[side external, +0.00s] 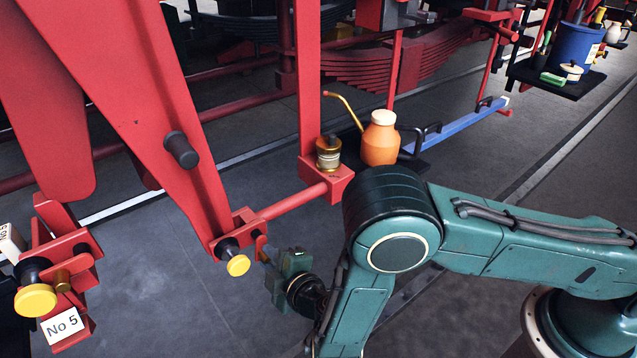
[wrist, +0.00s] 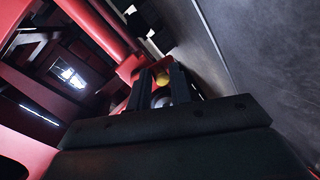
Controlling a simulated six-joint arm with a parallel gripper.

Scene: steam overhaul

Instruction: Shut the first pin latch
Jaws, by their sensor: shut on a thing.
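A pin latch with a yellow-capped knob (side external: 238,265) sits on a red bracket (side external: 232,228) at the lower end of the red hanging beam. My gripper (side external: 266,255) is at the right side of this bracket, its jaws shut on a small part of the latch. The fingers mostly hide that part. In the wrist view, my gripper's fingers (wrist: 162,92) stand on either side of a yellow thing (wrist: 163,77) and a grey rounded thing (wrist: 161,100). A second yellow knob (side external: 35,300) sits on the red bracket with the No 5 tag (side external: 62,325) at left.
A red rod (side external: 292,201) runs from the latch bracket to a red block carrying a brass cup (side external: 328,153). An orange oil can (side external: 380,138) stands behind my arm. A blue bar (side external: 455,128) lies farther back. Bare grey floor shows below the latch.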

